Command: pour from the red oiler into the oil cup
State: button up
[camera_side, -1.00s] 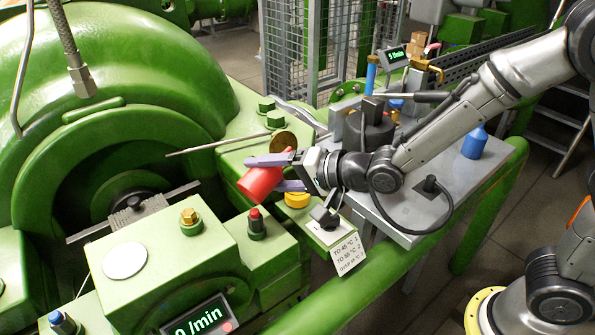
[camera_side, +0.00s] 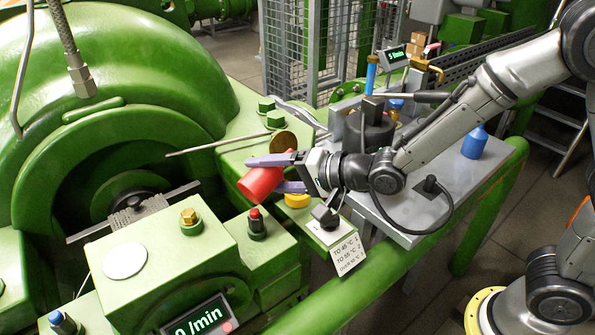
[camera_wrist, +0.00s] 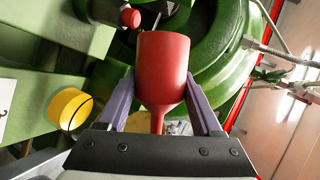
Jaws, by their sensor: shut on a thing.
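The red oiler (camera_side: 261,183) is held between the purple fingers of my gripper (camera_side: 263,175), which is shut on it. It is tilted, its wide end pointing down and left in the side view. In the wrist view the oiler (camera_wrist: 162,65) shows its wide body between the fingers of my gripper (camera_wrist: 160,78) and its narrow spout towards the wrist. The spout is hidden in the side view. A round brass disc (camera_side: 284,141) stands just behind the fingers. I cannot tell whether it belongs to the oil cup, and no cup opening or oil stream is visible.
A yellow cap (camera_side: 297,201) sits just below the lower finger, and shows in the wrist view (camera_wrist: 69,108). A red-topped fitting (camera_side: 256,222) stands in front on the green block. A thin rod (camera_side: 215,145) crosses behind. A blue bottle (camera_side: 474,143) stands on the grey plate at right.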

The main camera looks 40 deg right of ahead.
jog(key=shift+d+f+m+y, duration=0.15)
jog(key=shift+d+m+y, duration=0.1)
jog(key=shift+m+y, duration=0.2)
dwell(1.1)
jog(key=shift+f+m+y, duration=0.25)
jog(key=shift+m+y, duration=0.1)
jog(key=shift+m, duration=0.2)
dwell(0.9)
jog(key=shift+w+d+r+m+t+y, duration=0.15)
jog(key=shift+r+m+t+y, duration=0.3)
jog(key=shift+r+m, duration=0.4)
dwell(1.8)
jog(key=shift+f, duration=0.15)
jog(key=shift+a+f+n, duration=0.2)
jog(key=shift+f+n, duration=0.15)
jog(key=shift+n, duration=0.1)
jog(key=shift+f+n+g+h, duration=0.15)
jog(key=shift+n+g+h, duration=0.1)
jog(key=shift+n+h, duration=0.4)
jog(key=shift+a+r+n+h, duration=0.1)
jog(key=shift+r+n+h, duration=0.2)
jog(key=shift+n, duration=0.25)
jog(key=shift+f, duration=0.15)
